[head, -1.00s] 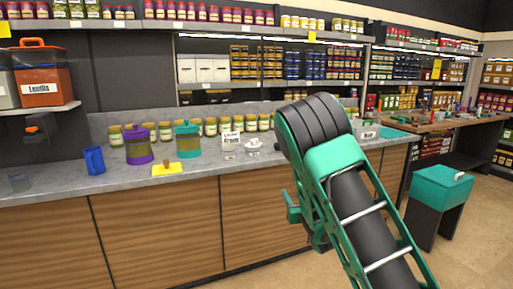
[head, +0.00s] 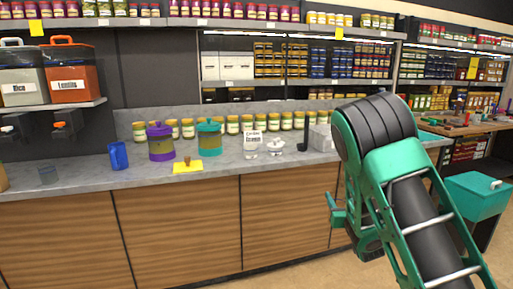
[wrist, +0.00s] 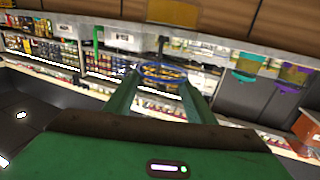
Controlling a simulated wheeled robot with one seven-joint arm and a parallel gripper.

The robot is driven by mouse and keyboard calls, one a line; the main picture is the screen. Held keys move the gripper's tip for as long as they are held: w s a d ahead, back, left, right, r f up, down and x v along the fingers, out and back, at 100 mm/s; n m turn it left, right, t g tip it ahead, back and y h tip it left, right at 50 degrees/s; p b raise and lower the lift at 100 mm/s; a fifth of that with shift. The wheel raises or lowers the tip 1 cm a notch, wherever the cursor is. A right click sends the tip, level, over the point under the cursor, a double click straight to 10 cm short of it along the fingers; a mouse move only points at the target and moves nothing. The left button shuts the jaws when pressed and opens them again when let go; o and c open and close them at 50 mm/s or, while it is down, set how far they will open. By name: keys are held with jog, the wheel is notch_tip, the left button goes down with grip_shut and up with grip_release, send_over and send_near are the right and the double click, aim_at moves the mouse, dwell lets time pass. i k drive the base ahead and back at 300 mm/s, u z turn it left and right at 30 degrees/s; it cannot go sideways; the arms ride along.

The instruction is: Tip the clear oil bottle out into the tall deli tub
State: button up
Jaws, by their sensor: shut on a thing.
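My gripper (wrist: 161,88) shows in the wrist view. Its two green fingers are shut on a clear thing with a blue ring (wrist: 162,72), which I take to be the clear oil bottle. Its body is see-through and hard to make out. In the head view my arm hides the gripper and what it holds. A small clear grey tub (head: 48,174), perhaps the tall deli tub, stands upright on the left of the grey counter (head: 85,183), well apart from my arm. I cannot read a label on it.
Several jars line the back. Dispensers (head: 71,72) sit on a shelf above left.

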aim_at(249, 149)
jog(key=i, duration=0.95)
jog(key=u, duration=0.05)
